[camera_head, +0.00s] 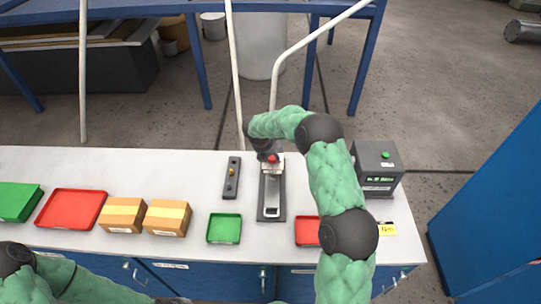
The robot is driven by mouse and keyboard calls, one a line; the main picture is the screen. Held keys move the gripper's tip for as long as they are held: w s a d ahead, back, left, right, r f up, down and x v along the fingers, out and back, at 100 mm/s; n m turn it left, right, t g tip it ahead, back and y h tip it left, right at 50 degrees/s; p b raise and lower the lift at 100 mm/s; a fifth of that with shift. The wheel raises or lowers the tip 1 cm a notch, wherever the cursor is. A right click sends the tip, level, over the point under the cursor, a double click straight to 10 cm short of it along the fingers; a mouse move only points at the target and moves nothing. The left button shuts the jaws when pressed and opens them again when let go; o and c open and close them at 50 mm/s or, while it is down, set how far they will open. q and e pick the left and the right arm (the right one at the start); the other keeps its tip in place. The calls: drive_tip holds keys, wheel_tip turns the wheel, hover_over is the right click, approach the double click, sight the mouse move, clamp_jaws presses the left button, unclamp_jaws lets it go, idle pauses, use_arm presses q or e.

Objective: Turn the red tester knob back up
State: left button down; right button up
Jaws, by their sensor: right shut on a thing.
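The red tester knob (272,158) shows as a small red patch at the top end of a tester fixture (271,212), a dark base with a pale metal part, on the white table. My right gripper (268,156) reaches down over the knob from above and is shut on it. The gripper and wrist hide most of the knob, so its turn angle cannot be read. My left arm shows only at the bottom left corner; its gripper is out of view.
A dark box with a green display (378,168) stands at the right. A green tray (224,228) and red tray (307,231) flank the fixture's front. A dark strip (232,178) lies left of it. Cardboard boxes (167,218) and a larger red tray (71,209) stand farther left.

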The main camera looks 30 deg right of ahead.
drive_tip(key=shift+w+d+r, duration=0.1)
drive_tip(key=shift+d+r, duration=0.2)
drive_tip(key=shift+d, duration=0.05)
drive_tip(key=o, duration=1)
drive_tip(key=shift+o, duration=0.4)
drive_tip(key=shift+d+f, duration=0.1)
drive_tip(key=shift+d, duration=0.05)
drive_tip(key=shift+a, duration=0.3)
drive_tip(key=v, duration=1.2)
drive_tip(key=shift+s+f, duration=0.15)
drive_tip(key=shift+s, duration=0.1)
